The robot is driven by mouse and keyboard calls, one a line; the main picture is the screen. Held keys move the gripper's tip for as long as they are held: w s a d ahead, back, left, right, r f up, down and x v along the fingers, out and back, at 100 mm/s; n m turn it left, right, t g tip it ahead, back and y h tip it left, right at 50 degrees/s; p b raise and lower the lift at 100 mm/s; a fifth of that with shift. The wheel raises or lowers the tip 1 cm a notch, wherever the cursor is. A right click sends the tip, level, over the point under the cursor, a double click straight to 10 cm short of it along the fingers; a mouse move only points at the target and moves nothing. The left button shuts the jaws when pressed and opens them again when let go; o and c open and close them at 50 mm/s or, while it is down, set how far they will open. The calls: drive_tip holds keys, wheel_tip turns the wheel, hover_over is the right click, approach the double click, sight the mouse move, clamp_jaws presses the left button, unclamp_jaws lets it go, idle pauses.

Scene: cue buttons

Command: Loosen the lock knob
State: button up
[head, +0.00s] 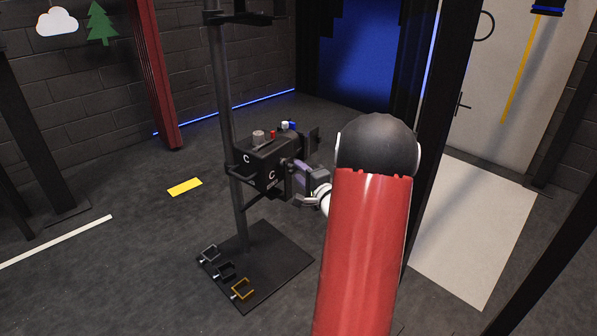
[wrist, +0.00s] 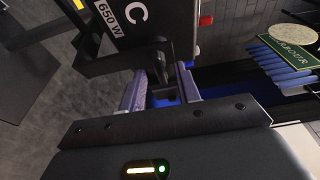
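A black lamp box (head: 262,165) marked "C" is fixed to an upright pole (head: 223,100). In the wrist view the box (wrist: 110,45) also carries a "650 W" label. A small dark part that looks like the lock knob (wrist: 159,66) sticks out below the box. My gripper (wrist: 160,72) has its two purple-grey fingers apart, with the dark part between or just beyond their tips. I cannot tell whether they touch it. In the head view my gripper (head: 297,166) is at the right side of the box, and the knob cannot be made out there.
The pole stands on a black base plate (head: 280,262) holding several small clamps. A green sign (wrist: 292,45) shows at right in the wrist view. Open floor lies to the left.

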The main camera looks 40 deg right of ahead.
drive_tip(key=shift+w+d, duration=0.1)
drive_tip(key=shift+w, duration=0.65)
clamp_jaws()
